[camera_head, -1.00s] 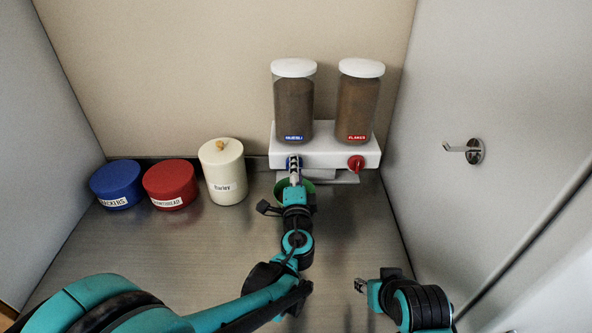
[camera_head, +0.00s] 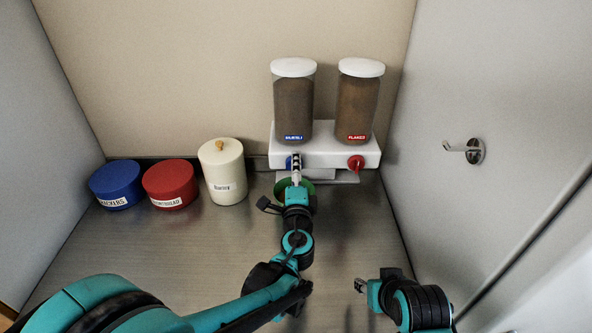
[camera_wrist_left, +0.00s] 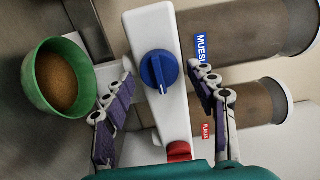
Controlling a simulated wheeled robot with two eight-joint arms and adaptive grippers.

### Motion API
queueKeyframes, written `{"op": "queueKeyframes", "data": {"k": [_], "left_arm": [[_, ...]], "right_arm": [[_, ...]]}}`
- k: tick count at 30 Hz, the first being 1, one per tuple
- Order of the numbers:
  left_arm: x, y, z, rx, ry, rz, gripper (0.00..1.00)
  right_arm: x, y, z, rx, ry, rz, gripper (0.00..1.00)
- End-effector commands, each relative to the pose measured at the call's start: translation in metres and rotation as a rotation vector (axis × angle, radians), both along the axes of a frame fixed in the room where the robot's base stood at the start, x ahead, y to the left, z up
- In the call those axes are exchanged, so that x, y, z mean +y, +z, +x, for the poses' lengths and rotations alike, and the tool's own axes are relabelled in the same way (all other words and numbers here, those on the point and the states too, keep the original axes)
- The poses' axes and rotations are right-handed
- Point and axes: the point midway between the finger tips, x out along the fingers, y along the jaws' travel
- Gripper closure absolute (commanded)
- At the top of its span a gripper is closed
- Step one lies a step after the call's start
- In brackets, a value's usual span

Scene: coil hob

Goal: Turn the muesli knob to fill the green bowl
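In the head view this gripper (camera_head: 296,160) covers part of the knob (camera_head: 289,162). The green bowl (camera_wrist_left: 41,93) holds brown contents and sits beneath the dispenser; my arm hides much of it (camera_head: 282,188). The muesli jar (camera_head: 293,105) has a blue label. My right gripper (camera_head: 362,286) is away at the lower right, its opening too small to tell.
A red flakes knob (camera_head: 356,163) sits right of the muesli knob, below the flakes jar (camera_head: 357,105). A blue tin (camera_head: 116,182), a red tin (camera_head: 170,181) and a cream canister (camera_head: 222,172) stand left. A hook (camera_head: 467,149) is on the right wall.

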Motion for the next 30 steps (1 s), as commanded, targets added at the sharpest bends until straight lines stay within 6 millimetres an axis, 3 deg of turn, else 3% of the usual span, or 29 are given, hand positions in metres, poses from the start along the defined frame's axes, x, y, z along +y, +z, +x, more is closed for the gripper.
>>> {"op": "queueKeyframes", "data": {"k": [11,24,30], "left_arm": [[-0.001,0.000,-0.008,0.000,-0.002,0.000,0.40],[-0.001,0.000,-0.095,0.000,-0.004,0.000,0.40],[0.000,0.000,-0.117,0.000,-0.001,0.000,0.40]], "right_arm": [[0.000,0.000,0.000,0.000,0.000,0.000,0.60],[0.000,0.000,0.000,0.000,0.000,0.000,0.60],[0.000,0.000,0.000,0.000,0.000,0.000,0.60]]}}
